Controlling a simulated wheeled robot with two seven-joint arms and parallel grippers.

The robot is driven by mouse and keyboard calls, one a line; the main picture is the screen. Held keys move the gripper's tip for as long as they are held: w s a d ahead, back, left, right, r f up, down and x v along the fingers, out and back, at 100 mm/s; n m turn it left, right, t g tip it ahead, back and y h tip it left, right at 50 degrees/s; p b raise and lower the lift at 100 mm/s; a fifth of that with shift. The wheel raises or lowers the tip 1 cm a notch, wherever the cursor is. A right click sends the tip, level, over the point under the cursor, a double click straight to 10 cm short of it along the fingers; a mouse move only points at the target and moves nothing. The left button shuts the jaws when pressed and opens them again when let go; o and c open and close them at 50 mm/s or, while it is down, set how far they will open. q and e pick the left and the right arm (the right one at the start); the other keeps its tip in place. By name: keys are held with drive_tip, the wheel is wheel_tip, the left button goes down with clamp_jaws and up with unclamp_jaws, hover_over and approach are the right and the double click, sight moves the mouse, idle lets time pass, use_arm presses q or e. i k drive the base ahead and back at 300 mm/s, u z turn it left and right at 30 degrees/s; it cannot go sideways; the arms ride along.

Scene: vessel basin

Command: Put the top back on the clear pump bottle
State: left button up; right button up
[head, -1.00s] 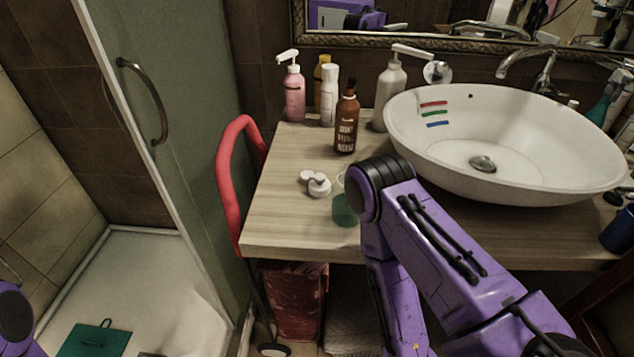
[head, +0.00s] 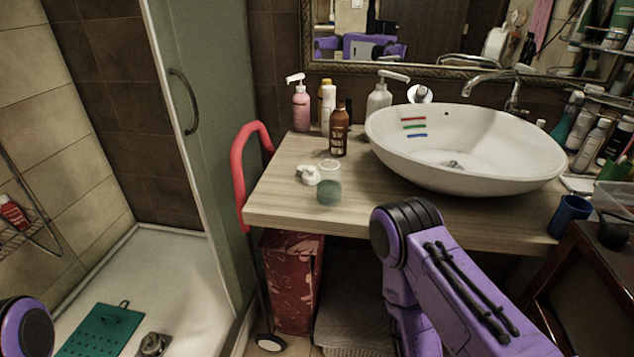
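The clear pump bottle (head: 328,188) stands upright and topless on the wooden counter near its front left, with greenish liquid in its lower part. A white pump top (head: 308,175) lies on the counter just to the left of the bottle and close to it. My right arm comes in from the lower right, in front of the counter, with its hand and fingers out of view. Only a rounded part of my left arm shows at the lower left edge, and its gripper is out of view.
The counter (head: 270,205) is clear left of the bottle. Behind stand a pink pump bottle (head: 301,108), a brown bottle (head: 339,132) and a grey pump bottle (head: 378,99). A white basin (head: 470,170) fills the right. A red handle (head: 238,175) stands at the counter's left edge.

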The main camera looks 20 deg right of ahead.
sight(329, 174)
drive_tip(key=z, duration=0.95)
drive_tip(key=i, duration=0.4)
